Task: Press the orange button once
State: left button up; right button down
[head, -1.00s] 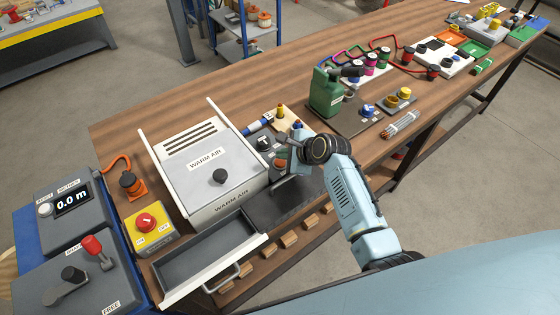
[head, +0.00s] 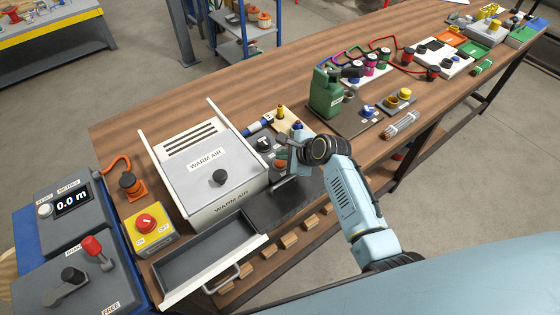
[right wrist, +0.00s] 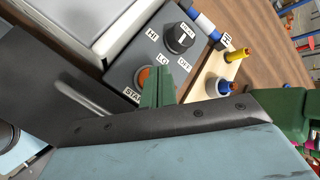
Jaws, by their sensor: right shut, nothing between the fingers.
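The orange button (right wrist: 132,95) sits beside the START label on a dark grey control box (right wrist: 150,50), and is partly visible in the right wrist view. The box also carries a black knob (right wrist: 181,37) with HI, LO and OFF marks. In the head view the box is right of the warm air unit, and the orange button (head: 281,164) shows small below the knob. My right gripper (right wrist: 163,75) is shut and empty, its green fingers over the box just right of the button. In the head view the right gripper (head: 286,146) is near the box; contact cannot be told. My left gripper is not in view.
The warm air unit (head: 213,170) stands left of the box, with an open drawer (head: 205,268) in front. A yellow box with a red button (head: 147,222) is further left. A wooden block (right wrist: 212,75) with yellow and blue parts adjoins.

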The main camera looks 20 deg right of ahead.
aim_at(283, 164)
jog(key=shift+f, duration=0.15)
dwell(0.6)
jog(key=shift+f, duration=0.3)
jog(key=shift+f, duration=0.55)
dwell(0.8)
jog(key=shift+r, duration=0.15)
jog(key=shift+r+p, duration=0.85)
jog(key=shift+p, duration=0.3)
notch_tip(283, 164, up, 5)
jog(key=p, duration=0.6)
